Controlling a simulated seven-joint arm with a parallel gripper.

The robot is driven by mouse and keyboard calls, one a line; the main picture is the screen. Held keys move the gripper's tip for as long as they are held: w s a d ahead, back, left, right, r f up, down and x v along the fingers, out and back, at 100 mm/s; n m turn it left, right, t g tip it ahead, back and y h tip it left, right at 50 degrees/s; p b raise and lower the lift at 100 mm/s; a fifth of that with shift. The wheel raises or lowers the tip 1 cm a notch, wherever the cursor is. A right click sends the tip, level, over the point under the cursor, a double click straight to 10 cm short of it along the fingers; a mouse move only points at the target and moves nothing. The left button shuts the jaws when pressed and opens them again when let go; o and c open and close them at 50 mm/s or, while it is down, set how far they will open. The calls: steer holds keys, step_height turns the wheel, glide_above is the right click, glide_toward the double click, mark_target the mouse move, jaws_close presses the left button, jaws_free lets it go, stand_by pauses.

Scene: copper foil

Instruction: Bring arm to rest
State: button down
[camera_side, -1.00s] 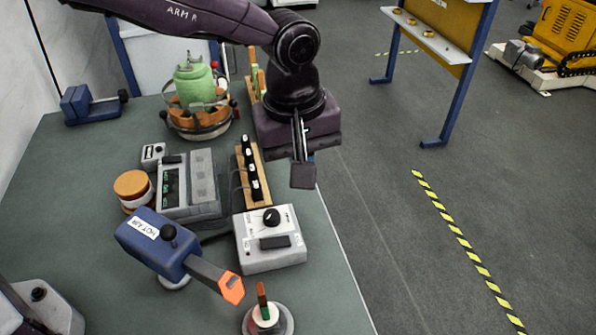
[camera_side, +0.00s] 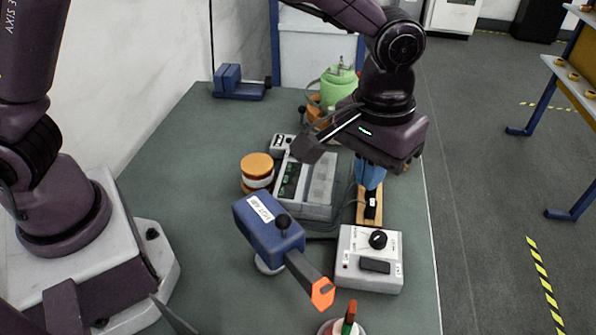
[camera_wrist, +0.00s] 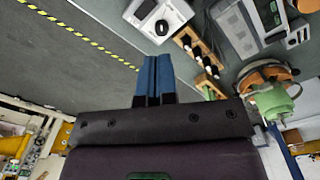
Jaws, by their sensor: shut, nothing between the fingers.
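My gripper (camera_side: 370,181) hangs above the wooden rack near the right edge of the green table in the side view. Its blue fingers are together with nothing between them. They also show shut in the wrist view (camera_wrist: 155,78), pointing toward the table edge. My arm reaches over the table from the base at the left. In the side view the gripper hides part of the wooden rack (camera_side: 361,214), whose dark tools show in the wrist view. The table (camera_side: 165,165) lies below.
A blue hot-air tool (camera_side: 268,228), a grey meter (camera_side: 320,185), a white control box (camera_side: 370,258) and an orange-topped spool (camera_side: 256,168) stand close together. A green canister (camera_side: 338,88) stands behind the gripper. A blue clamp (camera_side: 240,85) sits at the back left. Open floor lies right of the table.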

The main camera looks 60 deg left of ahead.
steer(key=s+a+r+m+t, duration=0.1)
steer(key=s+a+r+t, duration=0.1)
steer(key=s+a+r, duration=0.4)
steer(key=s+a+r+t, duration=0.3)
steer(key=s+a+r, duration=0.4)
steer(key=s+a, duration=0.4)
steer(key=shift+a+m+t, duration=0.3)
steer(key=shift+a+m, duration=0.1)
steer(key=shift+a, duration=2)
